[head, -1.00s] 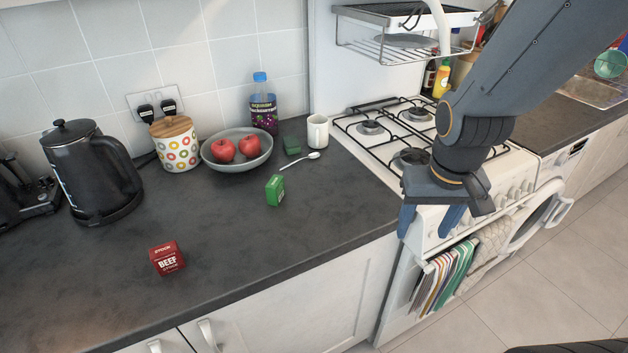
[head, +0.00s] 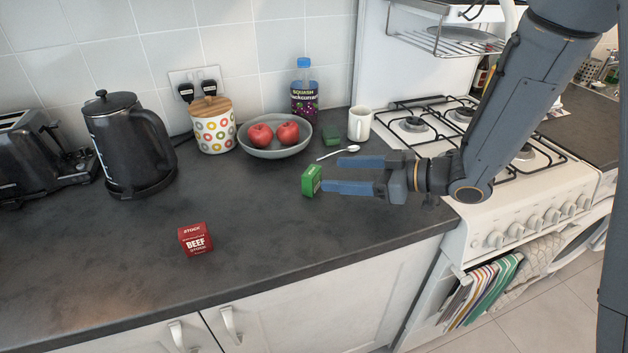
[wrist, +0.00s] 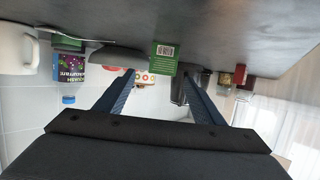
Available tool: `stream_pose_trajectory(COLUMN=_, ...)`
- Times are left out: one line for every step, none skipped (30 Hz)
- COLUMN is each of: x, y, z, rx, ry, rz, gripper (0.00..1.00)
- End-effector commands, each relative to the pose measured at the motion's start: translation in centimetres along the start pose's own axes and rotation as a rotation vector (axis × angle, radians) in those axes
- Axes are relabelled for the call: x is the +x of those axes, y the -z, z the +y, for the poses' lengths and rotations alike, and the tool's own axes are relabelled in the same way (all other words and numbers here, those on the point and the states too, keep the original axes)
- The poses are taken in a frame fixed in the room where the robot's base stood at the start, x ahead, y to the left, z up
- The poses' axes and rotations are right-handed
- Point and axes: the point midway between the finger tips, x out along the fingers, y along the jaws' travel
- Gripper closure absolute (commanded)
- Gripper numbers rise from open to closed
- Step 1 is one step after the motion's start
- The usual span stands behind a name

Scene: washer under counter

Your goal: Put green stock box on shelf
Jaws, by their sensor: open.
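The green stock box (head: 311,180) stands on the dark counter, left of the stove. My gripper (head: 331,174) is open, pointing left and low over the counter, with its blue fingertips close to the box. In the wrist view, which is upside down, the green stock box (wrist: 163,57) shows just past and between the fingertips (wrist: 158,78). I cannot tell whether a finger touches it. A metal rack shelf (head: 440,40) is mounted above the stove, partly cut off by the frame and my arm.
A spoon (head: 338,153), dark green block (head: 331,137), white mug (head: 359,124) and bowl of apples (head: 275,151) stand behind the box. A red beef stock box (head: 195,239) is nearer the front left. The counter between is clear. The stove (head: 430,125) is to the right.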

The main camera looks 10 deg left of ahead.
Motion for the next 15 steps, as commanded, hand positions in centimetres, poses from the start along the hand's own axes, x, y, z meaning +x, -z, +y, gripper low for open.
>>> stream_pose_trajectory(x=0.5, y=0.1, z=-0.3, rx=0.0, ry=0.011, rz=0.005, gripper=0.38)
stream_pose_trajectory(x=0.8, y=0.1, z=-0.3, rx=0.0, ry=0.014, rz=0.006, gripper=0.38)
stream_pose_trajectory(x=1.2, y=0.1, z=-0.4, rx=-0.001, ry=0.016, rz=0.007, gripper=0.38)
stream_pose_trajectory(x=1.6, y=0.2, z=-0.4, rx=-0.001, ry=0.016, rz=0.006, gripper=0.38)
stream_pose_trajectory(x=1.9, y=0.2, z=-0.4, rx=0.0, ry=0.015, rz=0.006, gripper=0.38)
stream_pose_trajectory(x=2.3, y=0.1, z=-0.4, rx=0.0, ry=0.015, rz=0.006, gripper=0.38)
stream_pose_trajectory(x=2.6, y=0.2, z=-0.4, rx=-0.001, ry=0.015, rz=0.006, gripper=0.38)
stream_pose_trajectory(x=2.8, y=0.2, z=-0.4, rx=-0.001, ry=0.014, rz=0.006, gripper=0.38)
stream_pose_trajectory(x=3.1, y=0.3, z=-0.4, rx=-0.001, ry=0.013, rz=0.007, gripper=0.38)
stream_pose_trajectory(x=3.4, y=0.3, z=-0.4, rx=0.0, ry=0.014, rz=0.007, gripper=0.38)
stream_pose_trajectory(x=3.8, y=0.3, z=-0.5, rx=0.0, ry=0.014, rz=0.007, gripper=0.38)
stream_pose_trajectory(x=4.4, y=0.4, z=-0.6, rx=0.0, ry=0.014, rz=0.007, gripper=0.38)
stream_pose_trajectory(x=4.9, y=0.5, z=-0.6, rx=-0.001, ry=0.014, rz=0.007, gripper=0.38)
stream_pose_trajectory(x=5.3, y=0.5, z=-0.6, rx=-0.001, ry=0.014, rz=0.006, gripper=0.38)
stream_pose_trajectory(x=5.9, y=0.5, z=-0.6, rx=-0.002, ry=0.013, rz=0.006, gripper=0.38)
